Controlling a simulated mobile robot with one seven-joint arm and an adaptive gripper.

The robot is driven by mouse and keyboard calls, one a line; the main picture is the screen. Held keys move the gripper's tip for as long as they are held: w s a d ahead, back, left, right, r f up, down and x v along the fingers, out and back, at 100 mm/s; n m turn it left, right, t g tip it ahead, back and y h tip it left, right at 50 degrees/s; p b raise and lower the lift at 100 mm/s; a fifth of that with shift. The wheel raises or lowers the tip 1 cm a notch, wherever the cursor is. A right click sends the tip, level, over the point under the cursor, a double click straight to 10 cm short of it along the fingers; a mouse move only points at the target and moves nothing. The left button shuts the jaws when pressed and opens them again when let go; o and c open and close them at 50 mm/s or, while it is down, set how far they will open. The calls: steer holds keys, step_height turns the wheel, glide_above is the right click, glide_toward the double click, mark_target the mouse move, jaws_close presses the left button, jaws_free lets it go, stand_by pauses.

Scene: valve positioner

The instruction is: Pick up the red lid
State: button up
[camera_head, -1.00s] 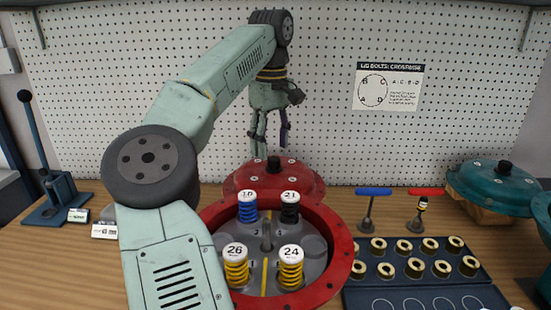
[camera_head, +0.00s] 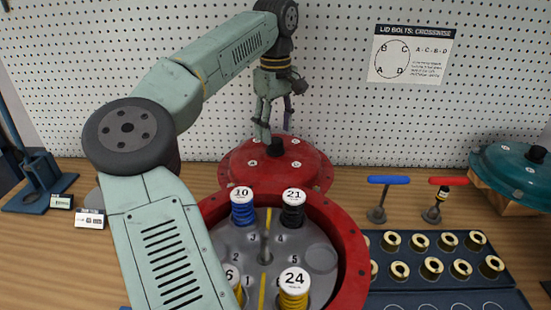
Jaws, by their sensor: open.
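The red lid (camera_head: 300,165) is a round dome with a black knob (camera_head: 275,147) on top and pale bolts around it. It lies behind the open red housing (camera_head: 352,240), near the pegboard, and the housing's rim hides its front edge. My gripper (camera_head: 276,134) points down with its fingers apart, just above the lid near the black knob. It holds nothing. I cannot tell whether the fingertips touch the lid or straddle the knob.
The housing holds numbered springs, such as the blue one (camera_head: 242,208). Blue (camera_head: 378,198) and red-handled (camera_head: 438,202) tools stand to the right, above a dark tray (camera_head: 487,291) of brass rings. A teal lid (camera_head: 513,168) is at the far right.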

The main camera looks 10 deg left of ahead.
mark_target(276, 139)
step_height(276, 139, down, 4)
steer(key=shift+f+p, duration=0.2)
steer(key=shift+p, duration=0.3)
steer(key=shift+c, duration=0.3)
jaws_close()
steer(key=shift+r, duration=0.15)
stand_by(0.4)
